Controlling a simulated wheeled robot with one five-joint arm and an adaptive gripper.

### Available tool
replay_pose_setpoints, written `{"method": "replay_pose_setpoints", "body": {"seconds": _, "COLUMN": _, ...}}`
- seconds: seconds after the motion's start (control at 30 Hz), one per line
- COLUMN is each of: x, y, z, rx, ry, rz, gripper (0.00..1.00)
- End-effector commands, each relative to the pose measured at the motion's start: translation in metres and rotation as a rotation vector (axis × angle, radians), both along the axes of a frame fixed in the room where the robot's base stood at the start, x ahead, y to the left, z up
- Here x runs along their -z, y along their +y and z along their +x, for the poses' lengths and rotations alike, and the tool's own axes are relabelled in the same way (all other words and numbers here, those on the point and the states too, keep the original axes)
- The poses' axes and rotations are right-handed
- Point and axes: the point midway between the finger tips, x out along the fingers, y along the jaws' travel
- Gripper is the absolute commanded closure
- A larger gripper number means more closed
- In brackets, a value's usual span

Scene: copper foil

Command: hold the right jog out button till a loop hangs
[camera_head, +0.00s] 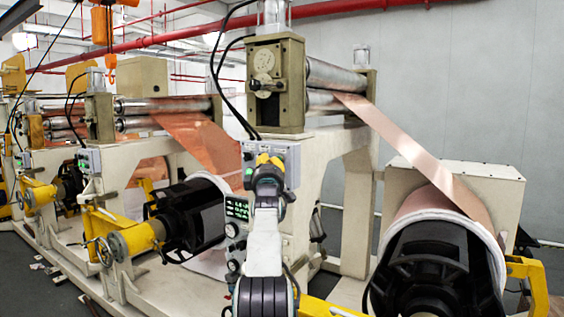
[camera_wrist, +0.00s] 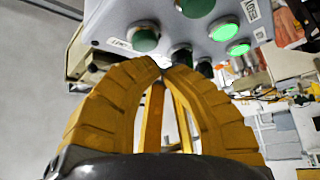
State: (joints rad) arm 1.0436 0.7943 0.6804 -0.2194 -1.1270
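The control box (camera_wrist: 170,22) is grey with several round green buttons. A dark green button (camera_wrist: 145,40) is at its left and a lit one (camera_wrist: 224,28) is at its right. The labels are too small to read, so I cannot tell which button is jog out. My gripper (camera_wrist: 165,68) is shut, its yellow fingertips together just below the box's button face; whether they touch a button I cannot tell. In the head view my gripper (camera_head: 268,160) covers part of the control box (camera_head: 291,152). The copper foil (camera_head: 405,145) runs straight and slanting from the rollers to the right roll.
The right roll (camera_head: 425,202) sits on a black hub with a yellow bracket (camera_head: 527,268) beside it. The roller stand (camera_head: 277,85) is above the box. More foil (camera_head: 205,140) and machine stations extend to the left. The grey wall behind is bare.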

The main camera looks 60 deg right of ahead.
Motion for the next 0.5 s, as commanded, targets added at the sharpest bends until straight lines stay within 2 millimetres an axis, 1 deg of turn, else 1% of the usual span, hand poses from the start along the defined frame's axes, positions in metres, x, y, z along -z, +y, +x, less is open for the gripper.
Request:
{"method": "replay_pose_setpoints", "body": {"seconds": 0.27, "x": -0.0003, "y": 0.0005, "z": 0.0005, "rx": -0.001, "ry": 0.001, "rz": 0.000, "gripper": 1.00}}
{"method": "replay_pose_setpoints", "body": {"seconds": 0.3, "x": -0.0003, "y": 0.0005, "z": 0.0005, "rx": -0.001, "ry": 0.001, "rz": 0.000, "gripper": 0.96}}
{"method": "replay_pose_setpoints", "body": {"seconds": 0.37, "x": -0.0002, "y": 0.0004, "z": 0.0004, "rx": -0.001, "ry": 0.001, "rz": 0.000, "gripper": 1.00}}
{"method": "replay_pose_setpoints", "body": {"seconds": 0.5, "x": -0.0002, "y": 0.0004, "z": 0.0004, "rx": -0.001, "ry": 0.000, "rz": -0.001, "gripper": 1.00}}
